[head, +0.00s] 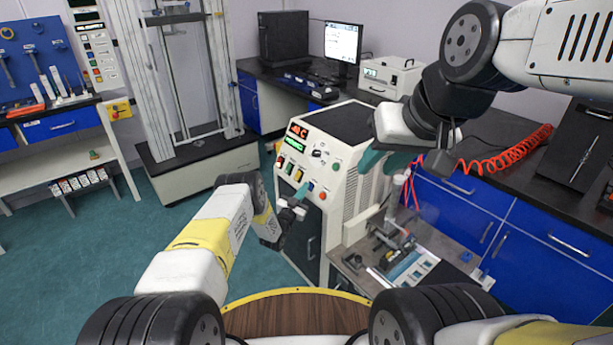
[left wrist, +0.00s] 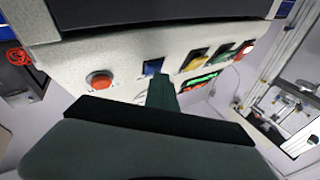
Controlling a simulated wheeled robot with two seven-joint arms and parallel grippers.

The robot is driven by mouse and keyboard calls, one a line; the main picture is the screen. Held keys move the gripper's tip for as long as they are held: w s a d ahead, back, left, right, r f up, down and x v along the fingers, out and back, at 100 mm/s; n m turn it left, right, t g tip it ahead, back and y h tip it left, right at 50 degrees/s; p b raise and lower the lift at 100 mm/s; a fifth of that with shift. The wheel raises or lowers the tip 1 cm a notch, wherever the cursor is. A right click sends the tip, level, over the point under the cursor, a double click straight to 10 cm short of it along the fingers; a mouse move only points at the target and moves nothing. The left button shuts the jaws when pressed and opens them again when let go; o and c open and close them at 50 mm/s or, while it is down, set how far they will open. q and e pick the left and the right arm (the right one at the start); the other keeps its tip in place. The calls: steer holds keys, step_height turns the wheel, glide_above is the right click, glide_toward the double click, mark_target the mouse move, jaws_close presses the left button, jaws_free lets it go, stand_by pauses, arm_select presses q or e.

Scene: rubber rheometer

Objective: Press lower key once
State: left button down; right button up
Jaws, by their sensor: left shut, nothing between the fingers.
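The rheometer's sloped front panel (head: 312,160) carries a row of coloured keys beside a red and a green display. In the left wrist view, a blue key (left wrist: 153,67) stands at one end of the row, near a round red button (left wrist: 99,80). My left gripper (head: 303,191) is shut and empty, at the lower part of the panel. In the left wrist view its fingertips (left wrist: 162,82) overlap the lower edge of the blue key; I cannot tell whether they touch it. My right gripper (head: 385,160) hangs beside the machine; its finger gap is unclear.
The yellow (left wrist: 194,60) and green (left wrist: 223,50) keys sit close to the blue one. A small bench with tools (head: 395,255) stands right of the machine. A red coiled hose (head: 505,150) lies on the right counter. Green floor is open at left.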

arm_select(q)
steer(key=shift+s+a+r, duration=0.4)
steer(key=shift+s+a, duration=0.05)
steer(key=shift+a, duration=0.15)
stand_by(0.3)
steer(key=shift+s+a+r, duration=0.6)
steer(key=shift+s+a, duration=0.05)
steer(key=shift+a, duration=0.25)
steer(key=shift+s+a+r, duration=0.55)
steer(key=shift+s+a, duration=0.1)
steer(key=shift+a, duration=0.25)
